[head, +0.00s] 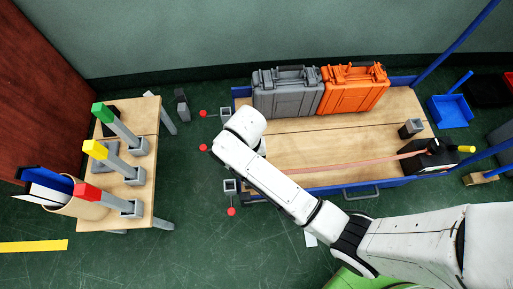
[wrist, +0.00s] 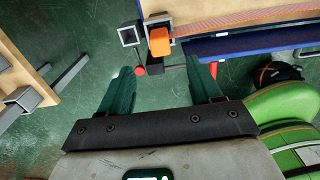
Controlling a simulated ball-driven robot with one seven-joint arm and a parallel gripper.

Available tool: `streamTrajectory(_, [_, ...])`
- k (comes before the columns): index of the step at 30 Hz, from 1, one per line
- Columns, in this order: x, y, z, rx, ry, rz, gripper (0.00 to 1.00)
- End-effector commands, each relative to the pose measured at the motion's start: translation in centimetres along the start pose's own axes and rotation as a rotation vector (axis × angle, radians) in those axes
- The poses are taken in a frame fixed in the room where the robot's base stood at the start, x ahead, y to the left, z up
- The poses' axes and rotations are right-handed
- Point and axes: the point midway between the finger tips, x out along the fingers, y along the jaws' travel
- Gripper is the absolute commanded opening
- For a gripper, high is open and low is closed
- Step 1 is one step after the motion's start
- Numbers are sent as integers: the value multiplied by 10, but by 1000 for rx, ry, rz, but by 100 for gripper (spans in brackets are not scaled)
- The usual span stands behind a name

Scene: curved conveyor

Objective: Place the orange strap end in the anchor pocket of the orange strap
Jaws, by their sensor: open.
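My gripper (wrist: 163,68) shows in the wrist view with its two dark teal fingers spread wide and nothing between the pads. The orange strap end (wrist: 159,42), a small orange block, is just past the fingertips, in line with the gap. The orange strap (wrist: 250,18) runs from it to the right; in the head view the strap (head: 350,161) crosses the wooden deck to a black ratchet. A grey square pocket (wrist: 129,36) with an open mouth is left of the strap end. Another grey piece (wrist: 157,20) is partly behind the end; I cannot tell whether the end sits in it.
Grey (head: 286,94) and orange (head: 354,91) cases stand at the deck's back. Square pockets (head: 226,113) and (head: 229,186) with red balls line its left edge; my arm covers part of it. A small table (head: 145,160) with colored posts stands left, with open floor between.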

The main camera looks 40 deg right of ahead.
Motion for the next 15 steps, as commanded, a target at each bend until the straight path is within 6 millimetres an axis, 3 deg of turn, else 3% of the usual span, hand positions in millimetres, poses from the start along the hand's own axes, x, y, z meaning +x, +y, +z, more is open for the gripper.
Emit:
streamTrajectory(8, [-3,-4,0,41,-4,0,64])
streamTrajectory(11, [-5,-18,-1,179,-12,-1,64])
streamTrajectory(15, [-13,-48,-6,526,-32,4,64])
